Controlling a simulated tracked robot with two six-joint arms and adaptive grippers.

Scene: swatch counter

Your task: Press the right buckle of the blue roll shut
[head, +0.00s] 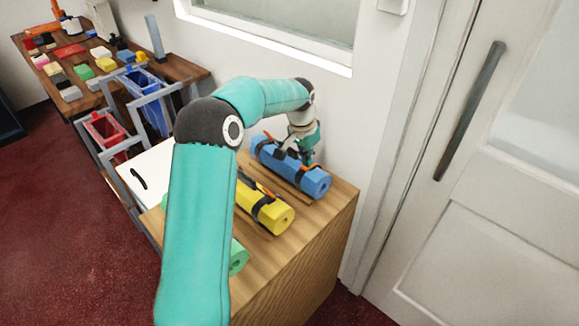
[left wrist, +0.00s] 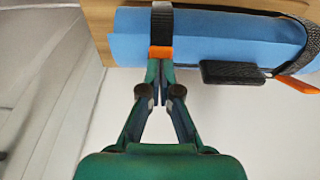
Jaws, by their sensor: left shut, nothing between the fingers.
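The blue roll (head: 318,183) lies on the wooden counter at the back, with two dark straps around it. Its right buckle (left wrist: 161,52) has an orange lever that looks flat against the strap in the left wrist view. My left gripper (left wrist: 153,75) is shut and empty, its fingertips at the edge of that lever; whether they touch I cannot tell. It also shows over the roll's right part in the head view (head: 307,160), partly hiding the buckle. The other buckle's orange lever (left wrist: 299,84) sticks out from its strap, with a black block (left wrist: 232,73) beside it.
A yellow roll (head: 273,216) and a green roll (head: 238,259) lie nearer on the counter (head: 315,245); my left arm partly covers them. A wall stands behind the blue roll, a white door (head: 480,200) to the right. Red (head: 106,130) and blue bins stand left.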

